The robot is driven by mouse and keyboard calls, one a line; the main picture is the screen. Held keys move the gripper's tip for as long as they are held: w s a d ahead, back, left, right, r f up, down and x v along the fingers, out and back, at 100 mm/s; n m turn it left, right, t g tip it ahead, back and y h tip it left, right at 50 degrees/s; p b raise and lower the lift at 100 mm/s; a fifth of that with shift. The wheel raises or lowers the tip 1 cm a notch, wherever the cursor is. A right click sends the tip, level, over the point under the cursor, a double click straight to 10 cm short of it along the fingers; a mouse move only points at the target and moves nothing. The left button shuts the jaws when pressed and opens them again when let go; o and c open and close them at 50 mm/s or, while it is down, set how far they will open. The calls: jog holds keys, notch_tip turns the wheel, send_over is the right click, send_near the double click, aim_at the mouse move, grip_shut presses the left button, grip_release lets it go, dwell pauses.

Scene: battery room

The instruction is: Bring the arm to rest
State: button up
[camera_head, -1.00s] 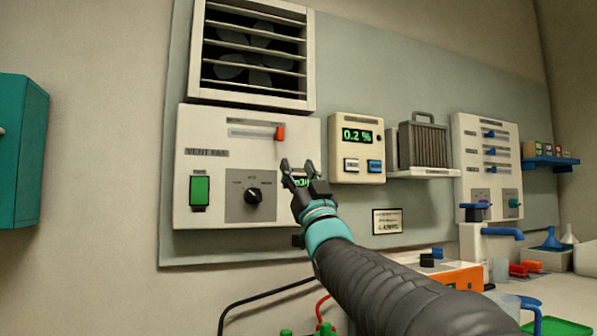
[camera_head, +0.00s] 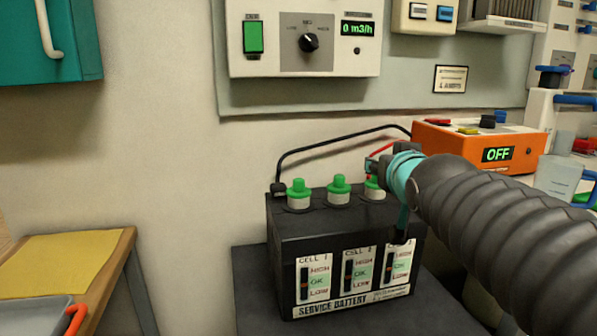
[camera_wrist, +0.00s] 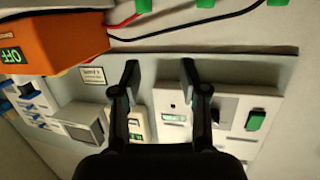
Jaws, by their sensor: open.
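My arm comes in from the right in the head view, its dark ribbed sleeve and teal cuff in front of the service battery. My gripper (camera_wrist: 158,75) shows in the wrist view with its two dark fingers apart and nothing between them. In the head view the gripper is mostly hidden behind the cuff, near the battery's right end. The black service battery (camera_head: 330,235) has green-capped cells (camera_head: 338,188) on top and three level gauges on its front. I cannot tell from the head view whether the gripper touches it.
An orange charger (camera_head: 470,145) reading OFF stands behind my arm. The vent fan panel (camera_head: 270,62) reads 0 m3/h. A black cable (camera_head: 330,143) arches above the battery. A wooden table (camera_head: 110,285) with a grey tray (camera_head: 35,312) is at left. The wall between is bare.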

jog(key=s+f+g, duration=0.9)
jog(key=s+f, duration=1.4)
jog(key=f, duration=0.1)
jog(key=shift+f+n+g, duration=0.3)
jog(key=shift+f+g, duration=0.05)
jog(key=shift+g, duration=0.05)
jog(key=shift+s, duration=0.1)
